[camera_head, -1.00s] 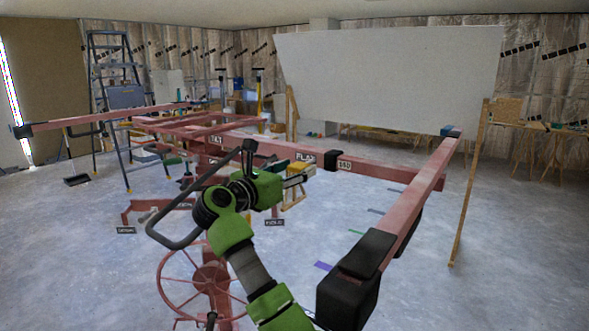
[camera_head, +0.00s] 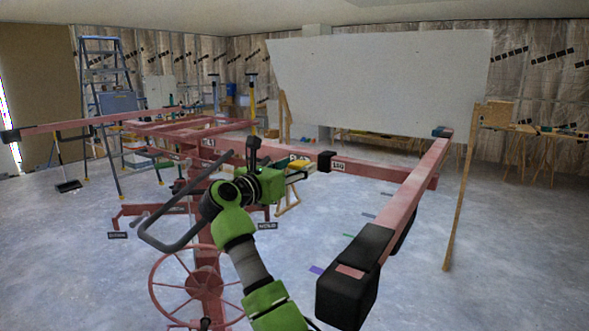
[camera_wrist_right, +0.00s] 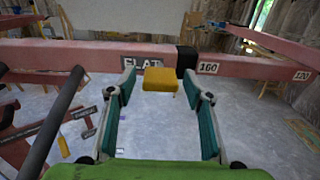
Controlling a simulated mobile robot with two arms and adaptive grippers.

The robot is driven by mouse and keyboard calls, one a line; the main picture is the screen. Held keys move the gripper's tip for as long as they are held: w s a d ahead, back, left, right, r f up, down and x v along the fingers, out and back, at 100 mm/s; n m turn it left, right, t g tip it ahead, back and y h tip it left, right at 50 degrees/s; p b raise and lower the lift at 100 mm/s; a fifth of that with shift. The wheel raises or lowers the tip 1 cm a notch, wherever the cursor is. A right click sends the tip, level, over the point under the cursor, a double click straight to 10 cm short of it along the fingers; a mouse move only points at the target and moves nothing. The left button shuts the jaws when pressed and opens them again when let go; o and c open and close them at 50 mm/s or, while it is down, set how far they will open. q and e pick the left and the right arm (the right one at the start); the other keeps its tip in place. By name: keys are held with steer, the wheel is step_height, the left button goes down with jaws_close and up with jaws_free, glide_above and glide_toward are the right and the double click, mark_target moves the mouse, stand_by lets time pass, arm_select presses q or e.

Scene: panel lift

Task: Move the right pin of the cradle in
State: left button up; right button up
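The cradle is a red frame; its crossbar (camera_head: 385,174) runs to the right and meets a long red bar (camera_head: 415,192). A black collar (camera_head: 325,161) sits on the crossbar beside a number label; in the right wrist view the collar (camera_wrist_right: 187,61) is between the labels FLAT and 160. I cannot make out the right pin for certain. My right gripper (camera_head: 303,168) is in front of the crossbar. In the right wrist view its teal-padded fingers (camera_wrist_right: 160,88) are spread, with nothing held. A yellow block (camera_wrist_right: 163,80) shows between them, apparently beyond. My left gripper is not in view.
A dark looped handle (camera_head: 172,246) and a red spoked wheel (camera_head: 204,286) are left of my right arm. A black-ended bar (camera_head: 347,283) is close on the right. A big white panel (camera_head: 385,80) stands behind. A wooden prop (camera_head: 462,195) stands at right.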

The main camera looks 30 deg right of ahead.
steer(key=shift+a, duration=0.1)
steer(key=v, duration=1.2)
